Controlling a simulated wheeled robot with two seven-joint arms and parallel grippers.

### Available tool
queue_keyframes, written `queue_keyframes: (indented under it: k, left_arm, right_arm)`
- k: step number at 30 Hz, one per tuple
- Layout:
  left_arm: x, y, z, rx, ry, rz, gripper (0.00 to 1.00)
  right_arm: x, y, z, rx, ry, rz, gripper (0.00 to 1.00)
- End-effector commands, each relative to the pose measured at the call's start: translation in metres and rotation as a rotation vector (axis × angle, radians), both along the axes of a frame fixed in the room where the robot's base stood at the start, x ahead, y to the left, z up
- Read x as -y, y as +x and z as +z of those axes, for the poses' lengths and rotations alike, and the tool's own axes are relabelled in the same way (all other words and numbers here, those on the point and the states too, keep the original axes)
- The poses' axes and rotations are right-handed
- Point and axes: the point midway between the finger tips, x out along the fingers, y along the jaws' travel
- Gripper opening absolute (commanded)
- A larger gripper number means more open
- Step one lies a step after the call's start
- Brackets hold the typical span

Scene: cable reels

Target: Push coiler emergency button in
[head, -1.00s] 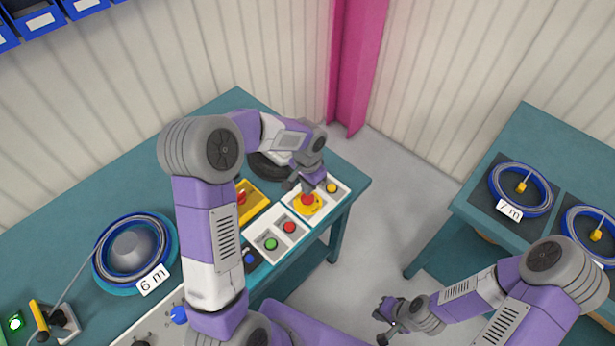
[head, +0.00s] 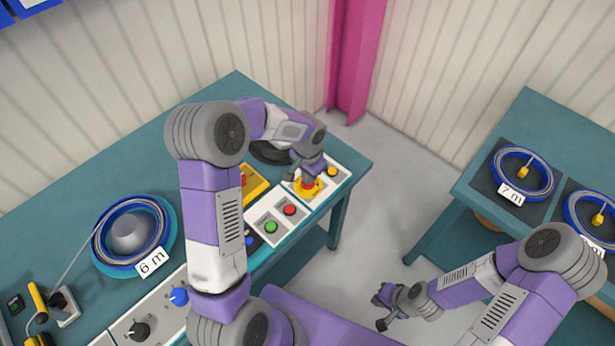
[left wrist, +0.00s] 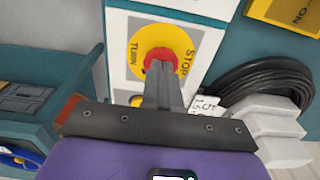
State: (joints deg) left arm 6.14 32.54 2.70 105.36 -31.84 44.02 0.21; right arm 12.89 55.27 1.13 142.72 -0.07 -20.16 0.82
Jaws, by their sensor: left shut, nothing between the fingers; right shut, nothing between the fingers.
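The coiler emergency button is a red knob on a yellow disc (head: 300,190), on the white control panel at the table's right end. In the left wrist view the red knob (left wrist: 184,76) is ringed by yellow with the words STOP and TURN. My left gripper (head: 307,179) is shut and empty, its fingertips down on the red knob. In the left wrist view the shut fingers (left wrist: 163,68) overlap the knob and hide part of it. How deep the knob sits cannot be told. My right gripper (head: 379,311) is shut and empty, over the floor, away from the tables.
Beside the emergency button are a yellow button (head: 332,171), a red button (head: 290,210) and a green button (head: 270,227). A yellow switch box (head: 256,180) stands behind. A 6 m reel (head: 132,232) lies left; a second table (head: 545,125) with reels stands right.

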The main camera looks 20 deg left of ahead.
Motion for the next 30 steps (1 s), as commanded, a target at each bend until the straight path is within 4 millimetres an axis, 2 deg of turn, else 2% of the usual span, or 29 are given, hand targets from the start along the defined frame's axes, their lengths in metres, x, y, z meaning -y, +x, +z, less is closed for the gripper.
queue_keyframes:
  k: [1,7,11,14,19,24,30]
  left_arm:
    - [0.001,-0.008,-0.012,-0.029,-0.004,0.0,0.0]
    - [0.0,-0.009,-0.013,-0.031,-0.004,0.003,0.0]
    - [0.0,-0.009,-0.005,-0.028,-0.003,0.004,0.0]
    - [0.0,-0.009,0.01,-0.023,-0.002,0.003,0.0]
    - [0.003,-0.007,0.049,-0.002,0.001,-0.001,0.0]
    - [0.002,-0.006,0.089,0.003,0.001,0.0,0.0]
    - [0.003,-0.006,0.126,0.003,0.001,-0.001,0.0]
  right_arm:
    - [0.0,0.0,-0.001,0.0,0.0,0.0,0.0]
    - [0.0,0.0,-0.001,0.001,0.0,0.0,0.0]
    - [0.0,0.0,0.005,0.001,0.0,0.0,0.0]
    - [0.0,0.0,0.015,0.001,0.0,0.0,0.0]
    - [0.0,0.0,0.039,0.001,0.0,0.001,0.0]
    - [0.0,0.0,0.041,0.0,0.0,0.0,0.0]
    - [0.0,0.0,0.047,0.0,0.0,0.0,0.0]
